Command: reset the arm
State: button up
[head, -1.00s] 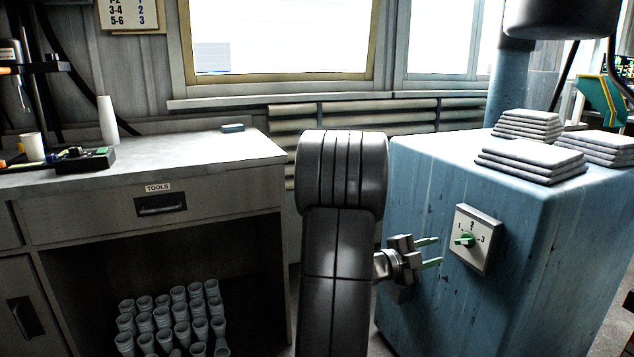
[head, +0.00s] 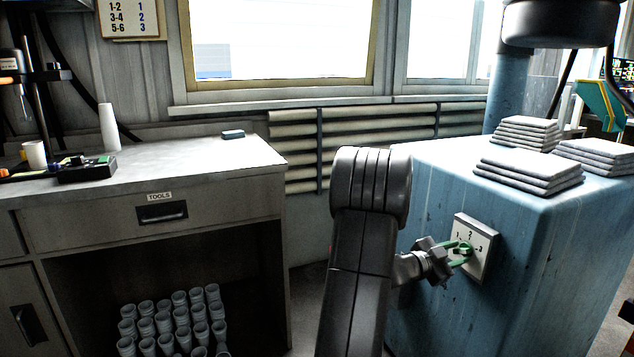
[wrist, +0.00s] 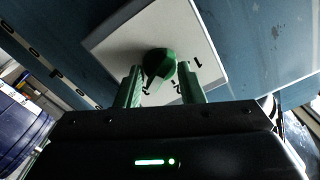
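My gripper (head: 459,252) is at the front of the blue machine body, facing the dial plate (head: 487,262) marked 1, 2, 3. Its green fingers are apart, one on each side of the green knob (head: 463,249). In the wrist view the gripper (wrist: 160,68) is open, with the knob (wrist: 158,63) between and just beyond the fingertips. A gap shows beside each finger, so it does not look clamped. The dial plate (wrist: 205,45) fills the area behind the knob. I cannot tell surely which number the knob points to.
The blue machine body (head: 430,190) stands close to my arm, with folded grey cloths (head: 528,172) on top. A workbench (head: 200,160) is at left, with several cups (head: 165,322) below. Open floor shows between bench and machine.

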jog(key=shift+n+p, duration=0.85)
jog(key=shift+n, duration=0.75)
jog(key=shift+a, duration=0.1)
